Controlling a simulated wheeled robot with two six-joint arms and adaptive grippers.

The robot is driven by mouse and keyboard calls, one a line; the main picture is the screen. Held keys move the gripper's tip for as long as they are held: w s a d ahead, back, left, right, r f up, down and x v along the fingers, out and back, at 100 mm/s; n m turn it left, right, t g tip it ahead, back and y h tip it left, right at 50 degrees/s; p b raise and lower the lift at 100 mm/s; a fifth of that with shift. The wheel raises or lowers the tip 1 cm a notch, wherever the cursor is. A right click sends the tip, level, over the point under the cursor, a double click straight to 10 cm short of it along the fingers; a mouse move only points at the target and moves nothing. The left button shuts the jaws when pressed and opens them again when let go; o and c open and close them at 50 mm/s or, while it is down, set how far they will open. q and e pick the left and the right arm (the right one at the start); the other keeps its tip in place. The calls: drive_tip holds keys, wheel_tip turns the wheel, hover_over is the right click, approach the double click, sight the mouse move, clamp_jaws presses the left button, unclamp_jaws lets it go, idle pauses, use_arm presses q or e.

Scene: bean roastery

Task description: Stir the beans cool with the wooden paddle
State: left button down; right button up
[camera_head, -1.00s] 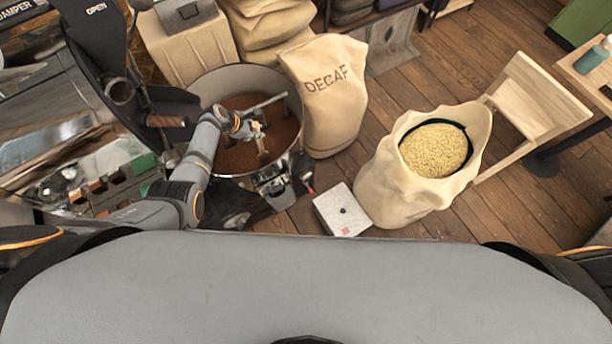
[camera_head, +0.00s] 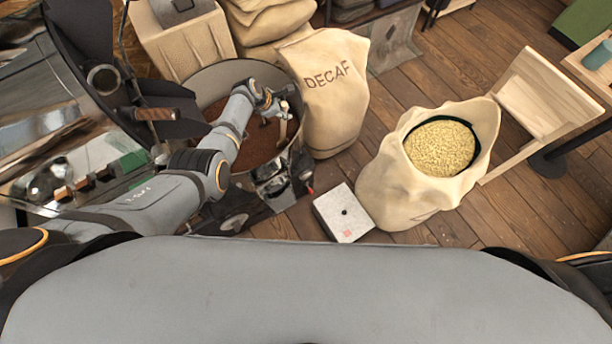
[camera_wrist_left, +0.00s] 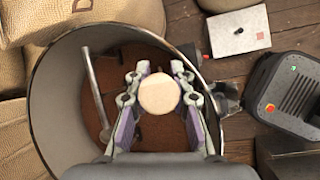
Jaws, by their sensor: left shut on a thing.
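The round metal cooling bin (camera_head: 218,78) holds dark brown beans (camera_head: 258,148) and also shows in the left wrist view (camera_wrist_left: 45,100). My left gripper (camera_head: 276,102) is over the right part of the bin. In the left wrist view, its two fingers (camera_wrist_left: 160,82) are shut on the wooden paddle, whose pale round handle end (camera_wrist_left: 159,94) faces the camera. The paddle's lower part is hidden below the handle and fingers, so I cannot tell how deep it sits in the beans. My right gripper is out of view.
A metal bar (camera_wrist_left: 96,95) stands inside the bin beside the paddle. A DECAF sack (camera_head: 335,95) leans close behind the bin's right side. An open sack of pale beans (camera_head: 385,185) and a white box (camera_head: 343,212) are to the right. Dark roaster parts crowd the left.

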use_arm(q)
drive_tip(key=s+a+p, duration=0.5)
drive_tip(key=s+a, duration=0.2)
drive_tip(key=a, duration=0.4)
drive_tip(key=shift+s+a+r, duration=0.15)
drive_tip(key=shift+s+r, duration=0.05)
drive_tip(key=shift+s, duration=0.1)
wheel_tip(320, 180, up, 29)
idle(0.4)
